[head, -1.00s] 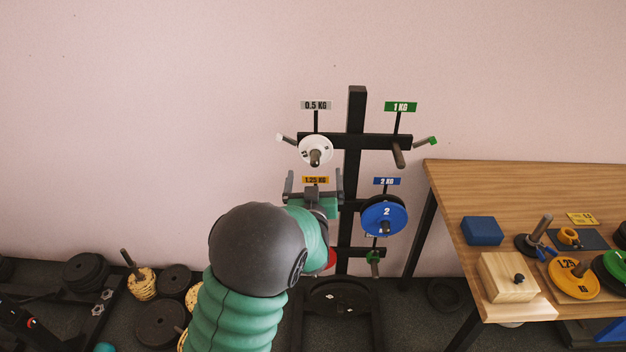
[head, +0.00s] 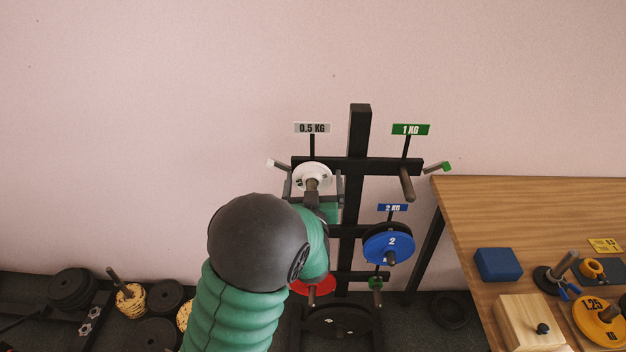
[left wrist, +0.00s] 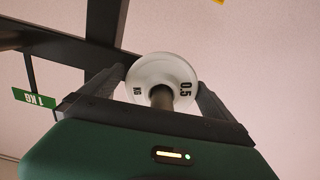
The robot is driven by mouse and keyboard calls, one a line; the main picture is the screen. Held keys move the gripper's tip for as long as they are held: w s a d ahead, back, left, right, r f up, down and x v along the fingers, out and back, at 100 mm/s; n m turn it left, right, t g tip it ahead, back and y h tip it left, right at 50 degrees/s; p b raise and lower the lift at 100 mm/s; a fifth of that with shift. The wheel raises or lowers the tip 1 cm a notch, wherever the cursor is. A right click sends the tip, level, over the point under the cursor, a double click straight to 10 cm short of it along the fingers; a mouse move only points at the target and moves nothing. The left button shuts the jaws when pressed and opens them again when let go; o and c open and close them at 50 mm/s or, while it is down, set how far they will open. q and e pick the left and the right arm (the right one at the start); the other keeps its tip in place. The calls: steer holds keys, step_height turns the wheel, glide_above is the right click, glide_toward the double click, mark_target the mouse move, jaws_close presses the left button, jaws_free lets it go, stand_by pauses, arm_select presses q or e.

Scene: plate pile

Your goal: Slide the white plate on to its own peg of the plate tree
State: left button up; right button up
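The white plate (head: 312,169) is on the peg (head: 312,186) under the grey 0.5 KG sign (head: 312,128) of the black plate tree (head: 358,135). The peg passes through its hole. In the left wrist view the white plate (left wrist: 160,72) faces me, marked 0.5 KG. My left gripper (head: 314,181) is in front of that peg, its fingers spread on either side of the plate. The left wrist view shows the open fingers (left wrist: 158,88) close to the rim; I cannot tell whether they touch it. My right gripper is not in view.
A blue plate (head: 388,246) hangs at lower right of the tree, a red plate (head: 314,286) below my arm. The 1 KG peg (head: 406,185) is bare. A wooden table (head: 530,215) stands at right. Dark and yellow plates (head: 131,301) stand on the floor at left.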

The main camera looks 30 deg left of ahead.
arm_select(q)
steer(key=shift+c, duration=1.2)
steer(key=shift+a, duration=0.2)
steer(key=c, duration=1.4)
steer(key=shift+c, duration=0.4)
steer(key=shift+r, duration=0.15)
steer(key=o, duration=1.7)
steer(key=shift+o, duration=0.2)
steer(key=shift+w+d, duration=0.1)
steer(key=shift+d, duration=0.05)
steer(key=shift+r, duration=0.1)
